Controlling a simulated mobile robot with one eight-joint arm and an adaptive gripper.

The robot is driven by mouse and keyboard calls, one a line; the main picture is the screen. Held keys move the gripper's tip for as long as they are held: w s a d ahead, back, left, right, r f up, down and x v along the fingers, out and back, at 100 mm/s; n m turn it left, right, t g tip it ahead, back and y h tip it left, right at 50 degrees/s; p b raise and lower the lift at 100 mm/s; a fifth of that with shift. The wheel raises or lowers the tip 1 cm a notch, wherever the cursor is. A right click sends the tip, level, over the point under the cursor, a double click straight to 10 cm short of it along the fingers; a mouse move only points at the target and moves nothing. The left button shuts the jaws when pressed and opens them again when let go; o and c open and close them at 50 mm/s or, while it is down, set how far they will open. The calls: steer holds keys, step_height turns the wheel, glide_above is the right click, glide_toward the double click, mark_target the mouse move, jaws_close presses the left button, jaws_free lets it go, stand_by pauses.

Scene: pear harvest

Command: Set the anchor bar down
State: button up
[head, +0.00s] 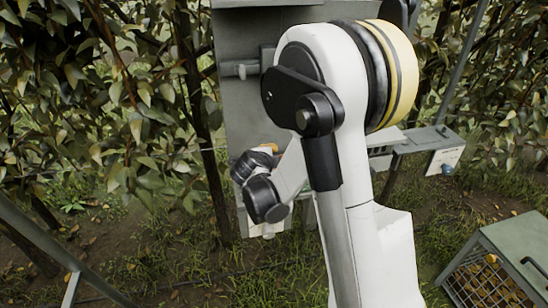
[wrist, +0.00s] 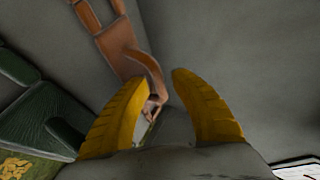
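In the wrist view my gripper (wrist: 163,84) has its two yellow fingers spread, with a clear gap between the tips. A rust-brown, jointed-looking bar (wrist: 122,46) lies below and beyond the fingers on a grey surface (wrist: 230,45). Its narrow curved end shows in the gap, beside the left fingertip, with no clear contact. I cannot tell for sure that this is the anchor bar. A dark grey shape (wrist: 176,127) sits low between the fingers. In the head view my arm hides the gripper and the bar.
A dark green object (wrist: 40,115) lies at the left of the wrist view, a white panel (wrist: 297,168) at lower right. In the head view a grey upright panel (head: 238,110) stands behind my arm. A grey-green mesh crate (head: 515,240) is at lower right. Leafy trees (head: 90,90) flank both sides.

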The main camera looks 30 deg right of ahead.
steer(key=p+v, duration=0.3)
steer(key=v, duration=0.7)
steer(key=shift+s+a+r, duration=0.15)
steer(key=shift+r, duration=0.05)
steer(key=s+a+r+n+y, duration=0.2)
steer(key=s+a+n, duration=0.1)
steer(key=s+n, duration=0.3)
steer(key=s+a+r+n+y, duration=0.3)
steer(key=s+n, duration=0.4)
steer(key=n, duration=0.3)
steer(key=s+a+r+n+g+y, duration=0.1)
steer(key=s+a+r+n+y, duration=0.1)
steer(key=s+a+n, duration=0.3)
steer(key=s+n+y, duration=0.1)
steer(key=s+n, duration=0.1)
steer(key=n, duration=0.1)
steer(key=shift+s+a+r, duration=0.2)
steer(key=shift+a+r, duration=0.05)
steer(key=shift+d, duration=0.1)
